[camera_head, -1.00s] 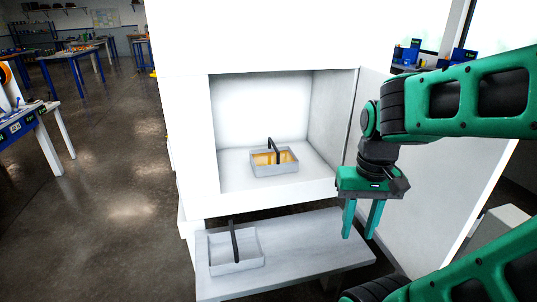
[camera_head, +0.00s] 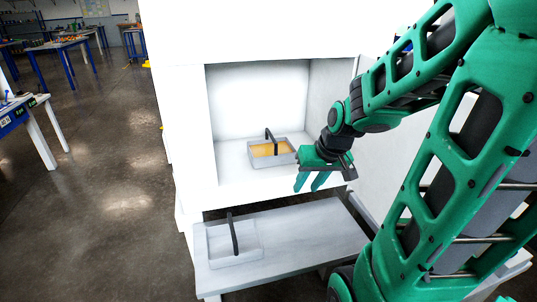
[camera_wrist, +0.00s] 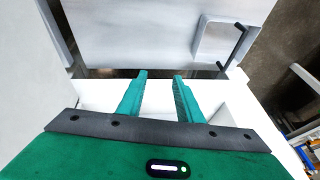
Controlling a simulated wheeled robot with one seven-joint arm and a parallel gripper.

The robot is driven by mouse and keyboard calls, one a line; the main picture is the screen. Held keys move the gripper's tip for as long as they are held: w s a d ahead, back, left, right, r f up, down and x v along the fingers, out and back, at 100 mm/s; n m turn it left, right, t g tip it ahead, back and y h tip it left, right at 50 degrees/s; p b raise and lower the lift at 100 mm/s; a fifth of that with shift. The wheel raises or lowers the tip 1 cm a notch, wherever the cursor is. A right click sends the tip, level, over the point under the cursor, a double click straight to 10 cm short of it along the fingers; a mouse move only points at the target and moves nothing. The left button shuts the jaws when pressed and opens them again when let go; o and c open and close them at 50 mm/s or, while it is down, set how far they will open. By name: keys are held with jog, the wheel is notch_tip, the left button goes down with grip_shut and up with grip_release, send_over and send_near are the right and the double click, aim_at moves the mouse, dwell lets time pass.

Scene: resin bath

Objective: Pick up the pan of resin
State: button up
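The pan of resin (camera_head: 287,159) is a grey rectangular pan with amber resin in it and a black handle arching over it. It sits on the floor of the white open chamber in the head view. My gripper (camera_head: 309,190) is at the chamber's front opening, to the right of the pan and nearer to me, apart from it. Its two green fingers point down and are spread with nothing between them. The wrist view shows the fingers (camera_wrist: 158,76) apart and empty; the pan of resin is not visible there.
A grey bench (camera_head: 310,238) stands below and in front of the chamber. An empty pan (camera_head: 246,253) with a black handle is on its left end; it also shows in the wrist view (camera_wrist: 206,55). The chamber's side wall (camera_head: 328,95) rises right of the resin pan. Open floor lies left.

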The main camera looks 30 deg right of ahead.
jog(key=w+d+t+y, duration=0.1)
jog(key=w+t, duration=0.4)
jog(key=w, duration=0.7)
jog(key=m+t+h, duration=0.2)
jog(key=m+t, duration=0.2)
jog(key=t, duration=0.1)
send_near(271, 134)
jog(key=shift+f+x, duration=0.2)
jog(key=shift+x, duration=2.35)
jog(key=shift+f+x, duration=0.2)
jog(key=shift+x, duration=2.3)
jog(key=shift+s, duration=0.1)
grip_shut()
